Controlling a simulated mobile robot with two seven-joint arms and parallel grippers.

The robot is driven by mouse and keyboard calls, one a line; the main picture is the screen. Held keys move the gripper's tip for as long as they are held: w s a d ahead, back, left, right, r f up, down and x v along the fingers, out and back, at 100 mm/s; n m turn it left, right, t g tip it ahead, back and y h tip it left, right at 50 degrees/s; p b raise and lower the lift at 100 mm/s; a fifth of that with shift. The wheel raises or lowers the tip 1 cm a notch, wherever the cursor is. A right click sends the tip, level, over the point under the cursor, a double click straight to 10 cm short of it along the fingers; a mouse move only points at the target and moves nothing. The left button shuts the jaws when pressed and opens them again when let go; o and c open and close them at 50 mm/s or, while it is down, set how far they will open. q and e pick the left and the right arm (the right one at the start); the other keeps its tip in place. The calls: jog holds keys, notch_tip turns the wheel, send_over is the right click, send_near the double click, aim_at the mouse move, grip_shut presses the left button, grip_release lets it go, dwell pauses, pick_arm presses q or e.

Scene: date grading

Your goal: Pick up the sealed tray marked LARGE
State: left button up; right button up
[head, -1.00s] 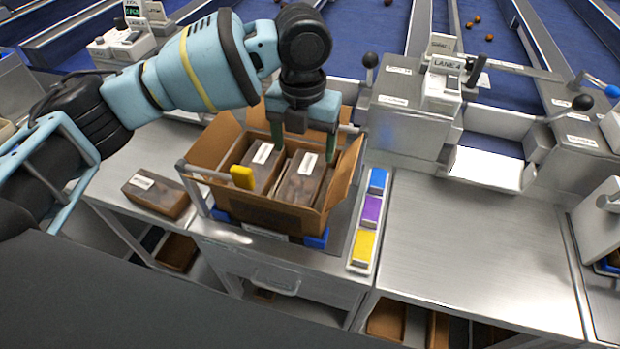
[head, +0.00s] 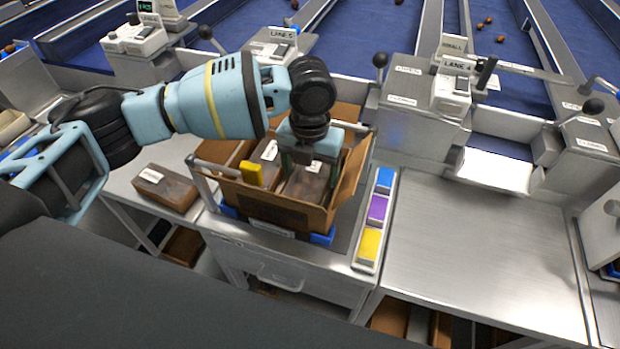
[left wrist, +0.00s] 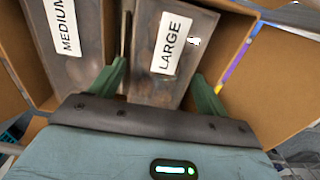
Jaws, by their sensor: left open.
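The tray marked LARGE (left wrist: 170,42) is a dark, clear-topped pack with a white label, lying in an open cardboard carton (head: 262,208). In the head view it is the right one of two trays (head: 306,186), partly hidden by my gripper. The tray marked MEDIUM (left wrist: 62,25) lies to its left. My left gripper (head: 302,164) is open, down inside the carton over the LARGE tray. In the left wrist view its green fingers (left wrist: 160,85) stand on either side of that tray; whether they touch it I cannot tell. My right gripper is not in view.
Another labelled tray (head: 165,188) lies on the bench to the left. Blue, purple and yellow blocks (head: 377,208) line the right side. The bench top further right (head: 470,250) is clear.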

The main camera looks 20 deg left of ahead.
aim_at(310, 174)
pick_arm(q)
jog(key=shift+c, duration=0.2)
jog(key=c, duration=0.8)
notch_tip(310, 174, up, 18)
dwell(0.6)
